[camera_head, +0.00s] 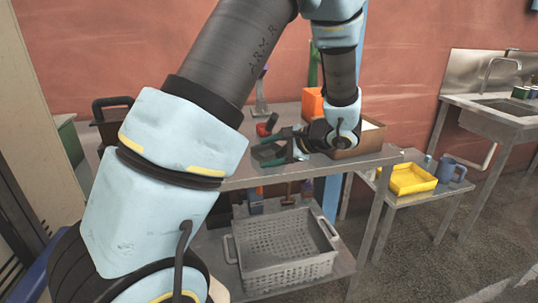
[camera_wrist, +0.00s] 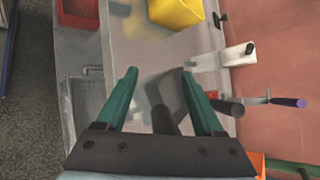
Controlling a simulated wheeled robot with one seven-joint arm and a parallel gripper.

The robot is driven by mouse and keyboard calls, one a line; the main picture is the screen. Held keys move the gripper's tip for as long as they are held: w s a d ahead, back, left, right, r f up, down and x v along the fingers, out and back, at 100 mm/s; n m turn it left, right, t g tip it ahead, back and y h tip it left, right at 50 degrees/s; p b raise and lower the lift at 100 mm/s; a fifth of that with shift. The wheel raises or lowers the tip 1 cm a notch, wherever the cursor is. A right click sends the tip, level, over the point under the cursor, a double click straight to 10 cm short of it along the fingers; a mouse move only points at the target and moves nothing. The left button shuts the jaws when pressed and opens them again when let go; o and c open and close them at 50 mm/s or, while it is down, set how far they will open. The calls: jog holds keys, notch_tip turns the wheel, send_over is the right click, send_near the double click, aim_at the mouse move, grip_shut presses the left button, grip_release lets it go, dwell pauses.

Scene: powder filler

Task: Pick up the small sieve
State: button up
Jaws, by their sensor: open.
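My gripper (camera_wrist: 160,75) is open, with its two green fingers apart. It also shows in the head view (camera_head: 268,150), above the workbench top. Between the fingers in the wrist view lies a grey, flat-headed tool (camera_wrist: 163,88) with a dark handle pointing back toward my gripper. It may be the small sieve, but no mesh can be made out. A dark grey shape (camera_head: 265,153) also shows between the fingers in the head view. I cannot tell whether the fingers touch it.
A yellow container (camera_wrist: 176,12) and a red bin (camera_wrist: 78,12) lie ahead. A white-bodied item (camera_wrist: 225,58) and a purple-ended tool (camera_wrist: 290,102) are right of my fingers. A grey basket (camera_head: 285,250) sits on the lower shelf. A cardboard box (camera_head: 362,142) stands by my wrist.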

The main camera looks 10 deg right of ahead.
jog(key=d+f+b+v, duration=0.1)
jog(key=b+v, duration=0.2)
jog(key=v, duration=0.7)
jog(key=shift+d+r, duration=0.2)
jog(key=shift+r, duration=0.05)
jog(key=shift+s, duration=0.15)
